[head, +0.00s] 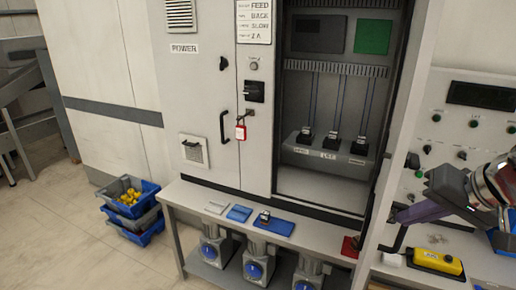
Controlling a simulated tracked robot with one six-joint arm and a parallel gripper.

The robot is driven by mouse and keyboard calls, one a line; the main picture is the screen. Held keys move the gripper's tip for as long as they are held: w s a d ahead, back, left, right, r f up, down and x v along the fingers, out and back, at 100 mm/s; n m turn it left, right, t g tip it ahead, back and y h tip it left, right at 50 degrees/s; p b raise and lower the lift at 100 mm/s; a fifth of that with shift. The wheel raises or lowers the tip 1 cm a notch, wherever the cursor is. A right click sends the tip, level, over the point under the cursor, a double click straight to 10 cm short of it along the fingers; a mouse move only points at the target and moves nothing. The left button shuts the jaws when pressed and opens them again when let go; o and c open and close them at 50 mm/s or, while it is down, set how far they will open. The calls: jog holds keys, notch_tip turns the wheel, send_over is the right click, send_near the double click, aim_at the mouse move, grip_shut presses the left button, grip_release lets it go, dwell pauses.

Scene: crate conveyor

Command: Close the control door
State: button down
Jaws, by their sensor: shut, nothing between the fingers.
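The control door (399,130) stands open at the right side of the grey cabinet. I see it nearly edge-on as a tall pale panel. The cabinet's control bay (318,182) is uncovered and shows a green module, dark blocks and several cables. My gripper (402,215) comes in from the right edge, to the right of the door, with its fingers pointing left. It is shut and holds nothing. Its tips are close to the door panel; I cannot tell whether they touch it. A dark bent part, perhaps the door's handle, shows just below the tips.
A red padlock (240,132) hangs on the closed left cabinet door by a black handle (223,126). A bench (180,199) below bears small parts, with motors underneath. A yellow control box (437,262) lies at lower right. Stacked crates (149,220) stand on open floor at left.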

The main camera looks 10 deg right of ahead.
jog(key=shift+a+x, duration=0.2)
jog(key=shift+x, duration=1.15)
jog(key=shift+r, duration=0.1)
